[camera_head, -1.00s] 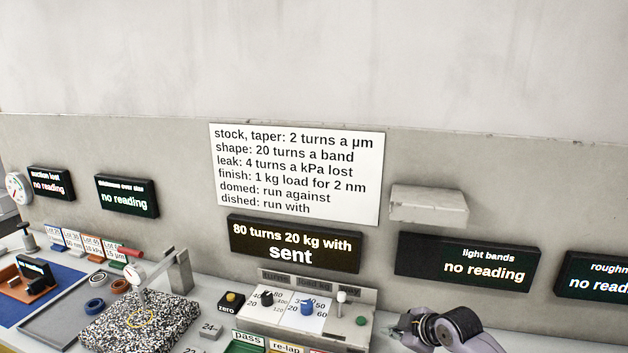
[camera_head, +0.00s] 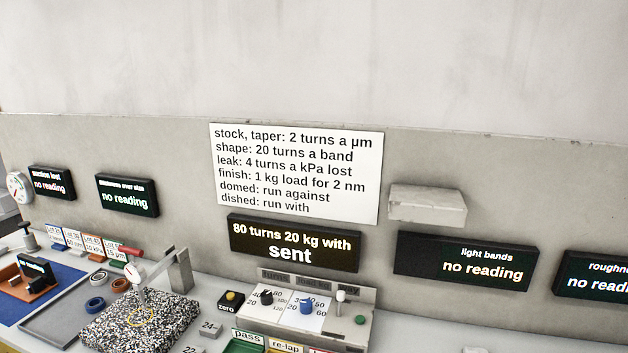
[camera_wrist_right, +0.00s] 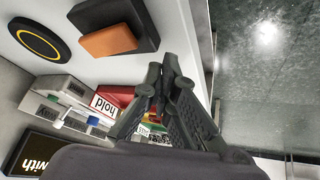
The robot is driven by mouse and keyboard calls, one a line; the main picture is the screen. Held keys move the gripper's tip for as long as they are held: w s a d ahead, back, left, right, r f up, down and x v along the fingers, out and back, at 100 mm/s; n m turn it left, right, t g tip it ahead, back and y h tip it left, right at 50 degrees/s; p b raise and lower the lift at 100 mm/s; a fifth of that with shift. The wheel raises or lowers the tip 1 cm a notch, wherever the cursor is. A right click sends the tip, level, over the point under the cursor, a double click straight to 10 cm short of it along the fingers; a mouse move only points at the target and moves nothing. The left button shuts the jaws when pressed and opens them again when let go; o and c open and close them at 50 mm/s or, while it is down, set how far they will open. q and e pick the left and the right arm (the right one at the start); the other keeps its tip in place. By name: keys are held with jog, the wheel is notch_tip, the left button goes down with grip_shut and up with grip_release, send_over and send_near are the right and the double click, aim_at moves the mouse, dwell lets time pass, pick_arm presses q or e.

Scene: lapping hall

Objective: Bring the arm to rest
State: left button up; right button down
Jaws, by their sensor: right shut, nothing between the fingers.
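My right gripper (camera_wrist_right: 165,85) shows in the right wrist view with its two dark fingers drawn together and nothing between them. It hangs in free space near the front edge of the white bench, touching nothing that I can make out. In the head view no part of my right arm shows. My left gripper is in neither view now.
The control box (camera_head: 345,333) with knobs and a small lever stands on the bench below the display reading "sent" (camera_head: 296,243). A speckled plate (camera_head: 105,333) lies left. The wrist view shows a black block with an orange top (camera_wrist_right: 110,42) and a dark floor (camera_wrist_right: 265,90).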

jog(key=s+d+r+m+g+h, duration=0.1)
jog(key=s+d+m+h, duration=0.2)
jog(key=s, duration=0.6)
jog(key=s+d+r+m+g, duration=0.1)
jog(key=s+d+m, duration=0.3)
jog(key=s, duration=0.5)
notch_tip(320, 180, down, 26)
jog(key=g, duration=0.1)
jog(key=s+d+f+g, duration=0.1)
jog(key=s+d+f, duration=0.2)
jog(key=s+f, duration=1.3)
jog(key=shift+s+f+n+g, duration=0.3)
jog(key=shift+s+n, duration=0.1)
jog(key=shift+s, duration=0.45)
